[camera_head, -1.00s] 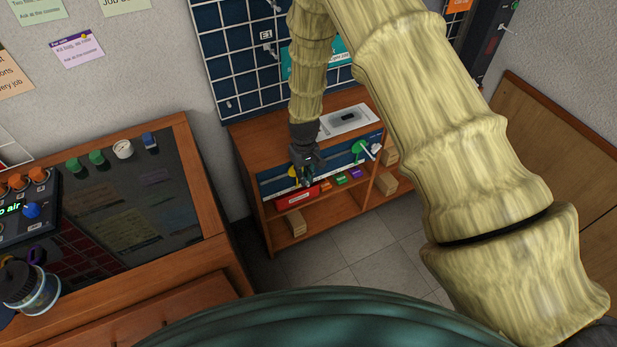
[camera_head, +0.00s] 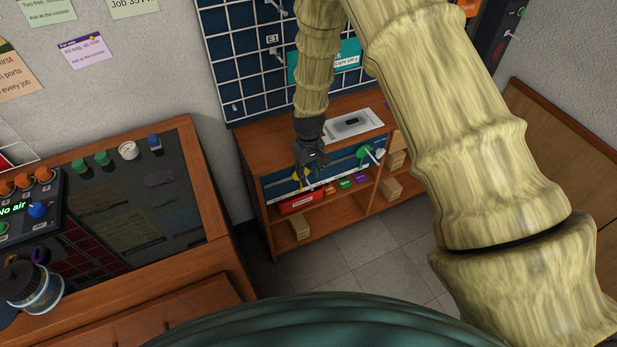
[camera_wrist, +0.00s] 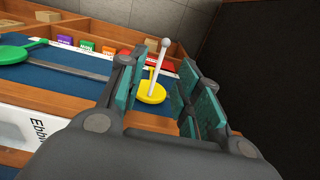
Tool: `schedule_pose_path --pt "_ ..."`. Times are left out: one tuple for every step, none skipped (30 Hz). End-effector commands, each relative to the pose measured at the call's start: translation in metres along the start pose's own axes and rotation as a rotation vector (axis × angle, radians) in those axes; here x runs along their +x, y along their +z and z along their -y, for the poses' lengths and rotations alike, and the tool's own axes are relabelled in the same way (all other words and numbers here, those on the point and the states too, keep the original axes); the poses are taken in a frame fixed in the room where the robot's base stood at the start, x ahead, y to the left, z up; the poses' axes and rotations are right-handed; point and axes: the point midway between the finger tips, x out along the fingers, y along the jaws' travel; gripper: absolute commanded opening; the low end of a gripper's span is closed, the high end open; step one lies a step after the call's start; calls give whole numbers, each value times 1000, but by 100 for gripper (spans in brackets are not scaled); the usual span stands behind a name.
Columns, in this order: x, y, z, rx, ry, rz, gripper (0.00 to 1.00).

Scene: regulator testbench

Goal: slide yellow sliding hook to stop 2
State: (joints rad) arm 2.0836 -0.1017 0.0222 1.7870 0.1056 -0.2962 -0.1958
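The yellow sliding hook (camera_wrist: 152,93) has a flat yellow base with an upright pale rod, on a dark blue panel in the wrist view. In the head view it shows as a small yellow patch (camera_head: 297,174), partly hidden by my gripper (camera_head: 311,166). My gripper (camera_wrist: 164,96) is open, with its teal-padded fingers to either side of the hook in the wrist picture. I cannot tell whether a finger touches it. A grey slot (camera_wrist: 60,66) runs along the panel toward a green hook (camera_wrist: 18,50), also in the head view (camera_head: 364,153). No stop labels are readable.
Coloured tags (camera_wrist: 88,46) and a red box (camera_head: 300,201) sit on the wooden shelf (camera_head: 340,209) below the panel. A white plate (camera_head: 352,124) lies on top. A wooden console (camera_head: 195,262) stands at the left. Floor in front is clear.

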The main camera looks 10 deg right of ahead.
Motion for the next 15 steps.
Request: schedule_pose_path --pt "-10 -1 0 0 0 -3 34" --pt "-15 -2 0 0 0 -4 34" --pt "-22 -1 0 0 0 -3 34" --pt "-26 -1 0 0 0 -2 34" --pt "-31 -1 0 0 0 -2 34" --pt "-38 -1 0 0 0 -3 34" --pt "-43 -1 0 0 0 -3 34" --pt "-47 -1 0 0 0 -3 34" --pt "-54 -1 0 0 0 -3 34" --pt "-58 -1 0 0 0 -3 34" --pt "-61 -1 0 0 0 -2 34" --pt "-66 -1 0 0 0 -2 34" --pt "-70 -1 0 1 0 -3 34" --pt "-72 -1 0 1 0 -2 34" --pt "-76 -1 0 1 0 -2 34"
